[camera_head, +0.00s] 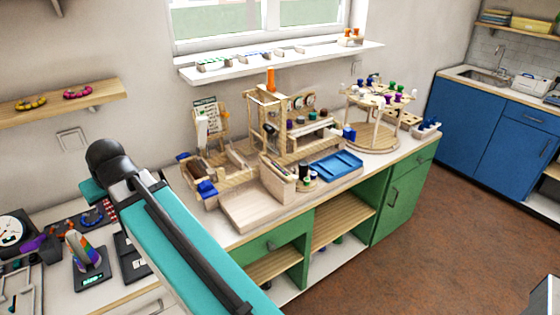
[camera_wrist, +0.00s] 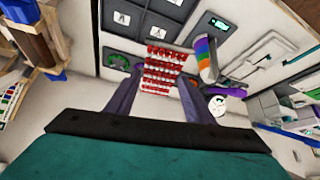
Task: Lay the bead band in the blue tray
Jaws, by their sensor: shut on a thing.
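The blue tray (camera_head: 336,164) lies on the bench top in the head view, at the front right of the wooden stands, and looks empty. It is not seen in the wrist view. My gripper (camera_wrist: 162,84) is shut on the bead band (camera_wrist: 164,68), which shows as red and white rows between the two fingers. My gripper is over the left worktop, well left of the tray. In the head view a red, speckled patch (camera_head: 109,208) shows beside my arm; it is too small to tell if it is the band. My arm hides the fingers there.
A wooden loom-like frame (camera_head: 268,110), a pale wooden block (camera_head: 250,207) and small spools stand around the tray. A round tiered stand (camera_head: 374,140) is to its right. A rainbow-coloured piece (camera_head: 83,250) and a dial (camera_head: 11,230) are on the left worktop.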

